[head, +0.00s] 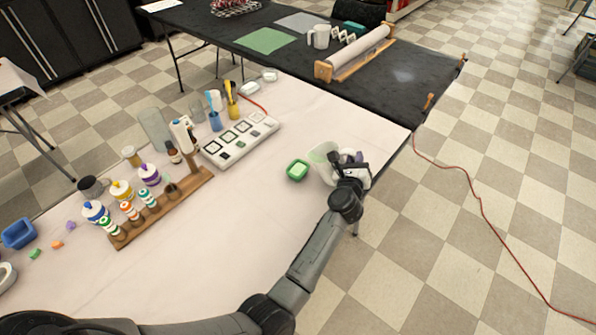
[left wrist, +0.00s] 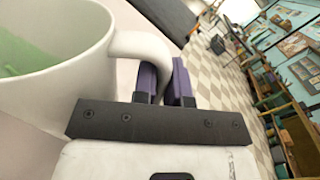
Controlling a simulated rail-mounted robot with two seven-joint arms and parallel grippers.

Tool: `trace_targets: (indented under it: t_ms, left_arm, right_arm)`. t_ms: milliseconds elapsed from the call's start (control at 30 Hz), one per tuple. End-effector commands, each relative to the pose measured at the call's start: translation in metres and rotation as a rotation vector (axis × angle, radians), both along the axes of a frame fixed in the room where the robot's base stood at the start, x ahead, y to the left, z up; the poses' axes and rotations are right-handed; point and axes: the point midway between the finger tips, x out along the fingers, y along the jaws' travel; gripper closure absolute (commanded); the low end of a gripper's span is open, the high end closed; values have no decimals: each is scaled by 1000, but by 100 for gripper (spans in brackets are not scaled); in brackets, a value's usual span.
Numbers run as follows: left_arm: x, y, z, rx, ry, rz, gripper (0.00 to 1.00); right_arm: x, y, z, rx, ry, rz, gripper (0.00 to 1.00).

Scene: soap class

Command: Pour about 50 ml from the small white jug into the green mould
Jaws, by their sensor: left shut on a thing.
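The small white jug (head: 321,172) is near the table's right edge, with pale green liquid inside. It fills the left of the left wrist view (left wrist: 60,85), where its green contents show below the rim. My left gripper (head: 346,161) is shut on the jug's handle, its purple fingers (left wrist: 165,82) on the handle's outer part. The gripper hides part of the jug in the head view; I cannot tell its exact tilt or its height above the table. The green mould (head: 297,171) sits on the table just left of the jug, with paler green inside. My right gripper is not in view.
A wooden rack (head: 165,206) with several colourant bottles stands left. A white tray (head: 240,140) with dark-framed squares lies behind the mould. A blue container (head: 19,233) is far left. The pale table (head: 230,245) is clear in front of the mould. A black table (head: 415,75) adjoins behind.

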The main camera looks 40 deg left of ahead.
Motion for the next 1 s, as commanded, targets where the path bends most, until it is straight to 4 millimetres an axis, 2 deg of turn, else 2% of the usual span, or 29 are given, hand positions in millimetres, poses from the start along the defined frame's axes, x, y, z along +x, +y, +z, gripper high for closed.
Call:
trace_targets:
  t_ms: [100, 433, 700, 1000]
  left_arm:
    - [5, -12, -13, 100, 42, 1, 100]
    - [13, -29, -36, 327, 139, 3, 100]
    - [15, -35, -45, 414, 175, 5, 100]
    - [16, -36, -46, 433, 182, 6, 100]
  right_arm:
    - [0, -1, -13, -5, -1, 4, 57]
    - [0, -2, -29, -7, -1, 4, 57]
    - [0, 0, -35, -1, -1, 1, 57]
    - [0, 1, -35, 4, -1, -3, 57]
